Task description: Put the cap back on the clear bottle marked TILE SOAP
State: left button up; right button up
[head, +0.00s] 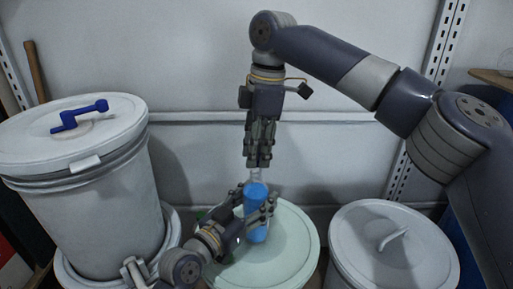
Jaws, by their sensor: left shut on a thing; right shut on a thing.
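The bottle (257,204) stands upright in the middle of the head view, blue for most of its height with a pale clear part at the top. I cannot read any marking on it. My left gripper (258,207) is shut around the bottle's body from the lower left. My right gripper (259,163) points straight down above the bottle and is shut. Its fingertips are right at the bottle's clear top; what they hold, seemingly the cap, is hidden by the fingers. I cannot tell whether it touches the neck.
A pale green drum lid (285,258) lies below the bottle. Another white lidded drum (365,250) stands at right. A pale wall is close behind.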

dwell(0.5)
jog(key=shift+f, duration=0.9)
jog(key=shift+f, duration=0.5)
